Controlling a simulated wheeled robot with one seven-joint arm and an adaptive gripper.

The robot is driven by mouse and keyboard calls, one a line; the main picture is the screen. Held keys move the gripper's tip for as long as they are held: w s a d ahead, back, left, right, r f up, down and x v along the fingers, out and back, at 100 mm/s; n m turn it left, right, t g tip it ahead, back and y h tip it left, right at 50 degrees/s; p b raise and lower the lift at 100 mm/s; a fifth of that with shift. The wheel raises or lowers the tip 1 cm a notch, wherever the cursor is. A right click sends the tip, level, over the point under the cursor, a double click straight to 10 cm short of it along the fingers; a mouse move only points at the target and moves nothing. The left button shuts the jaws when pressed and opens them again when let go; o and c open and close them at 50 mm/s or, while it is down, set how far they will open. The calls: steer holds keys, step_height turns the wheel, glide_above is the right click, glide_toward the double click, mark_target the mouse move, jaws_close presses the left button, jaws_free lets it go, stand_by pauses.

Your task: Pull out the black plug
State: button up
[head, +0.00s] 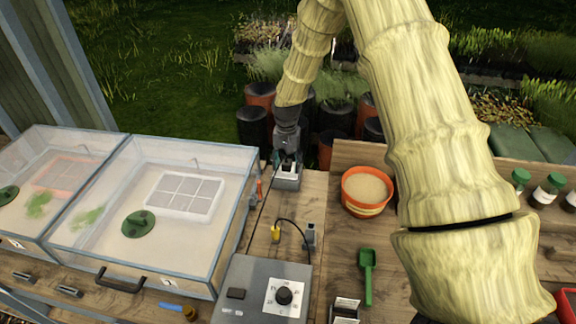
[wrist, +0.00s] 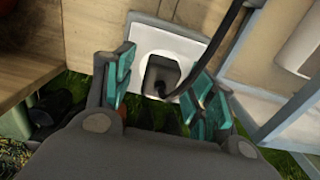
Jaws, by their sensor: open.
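The black plug (wrist: 160,75) sits in a white socket plate (wrist: 182,47) in the wrist view, with a black cord leaving it toward the top right. In the head view the grey socket box (head: 287,183) stands at the back of the bench, and the plug there is mostly hidden under my gripper. My gripper (wrist: 164,80) is open, with one teal-padded finger on each side of the plug. The right finger is close to the cord. I cannot tell whether either finger touches the plug. My gripper (head: 287,152) points down at the socket box in the head view.
A clear-lidded propagator (head: 150,195) stands close to the left. A control box with a dial (head: 265,285), a yellow plug (head: 275,233) and a small grey socket (head: 310,236) are in front. An orange pot (head: 366,190) and green scoop (head: 367,270) lie right.

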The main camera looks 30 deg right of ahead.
mark_target(286, 161)
steer(key=shift+a, duration=0.15)
steer(key=shift+w, duration=0.1)
jaws_close()
steer(key=shift+r, duration=0.15)
steer(key=shift+r+p, duration=1.85)
steer(key=shift+r, duration=1.05)
